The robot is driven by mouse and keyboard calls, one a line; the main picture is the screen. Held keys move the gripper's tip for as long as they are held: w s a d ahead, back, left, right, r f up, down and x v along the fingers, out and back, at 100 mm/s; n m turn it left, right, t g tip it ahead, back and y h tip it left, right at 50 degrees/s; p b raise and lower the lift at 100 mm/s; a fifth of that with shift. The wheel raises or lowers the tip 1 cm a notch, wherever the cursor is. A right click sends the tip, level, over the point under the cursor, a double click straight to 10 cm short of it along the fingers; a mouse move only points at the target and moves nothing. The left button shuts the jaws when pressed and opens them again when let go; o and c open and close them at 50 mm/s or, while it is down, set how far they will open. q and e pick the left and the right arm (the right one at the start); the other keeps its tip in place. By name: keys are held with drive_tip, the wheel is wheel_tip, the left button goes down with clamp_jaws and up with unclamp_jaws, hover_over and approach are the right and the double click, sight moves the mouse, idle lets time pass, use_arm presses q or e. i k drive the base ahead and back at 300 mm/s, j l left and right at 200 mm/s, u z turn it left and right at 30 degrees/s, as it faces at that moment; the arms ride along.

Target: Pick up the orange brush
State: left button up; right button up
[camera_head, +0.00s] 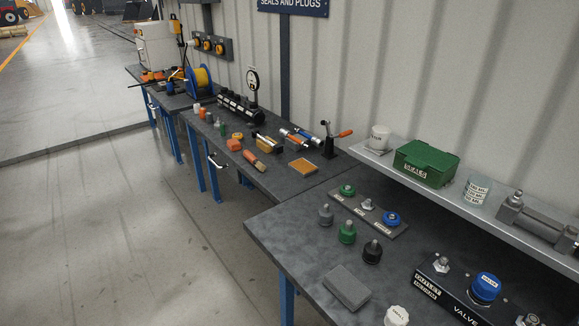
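What looks like the orange brush (250,157) lies on the middle workbench (286,185), close to its front edge. It has an orange handle at the upper left and a tan-brown end at the lower right, which looks like bristles. It lies flat and nothing covers it. Neither of my grippers shows in the head view.
Near the brush are an orange block (233,145), a yellow-orange block (266,145) and an orange-topped pad (303,166). A lever tool (328,145) stands behind. The nearer bench (290,235) carries couplers and a grey block (346,287). Open floor (100,240) lies left.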

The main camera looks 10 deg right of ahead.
sight(247, 154)
drive_tip(key=i+j+u, duration=0.15)
drive_tip(key=u, duration=0.3)
drive_tip(key=i+u, duration=0.4)
drive_tip(key=i, duration=3.85)
drive_tip(key=i+z, duration=0.25)
drive_tip(key=z, duration=0.2)
drive_tip(key=i+j+z, duration=0.15)
drive_tip(key=z, duration=0.3)
drive_tip(key=i+j+z, duration=0.25)
drive_tip(key=z, duration=0.2)
drive_tip(key=i+z, duration=0.1)
drive_tip(key=z, duration=2.1)
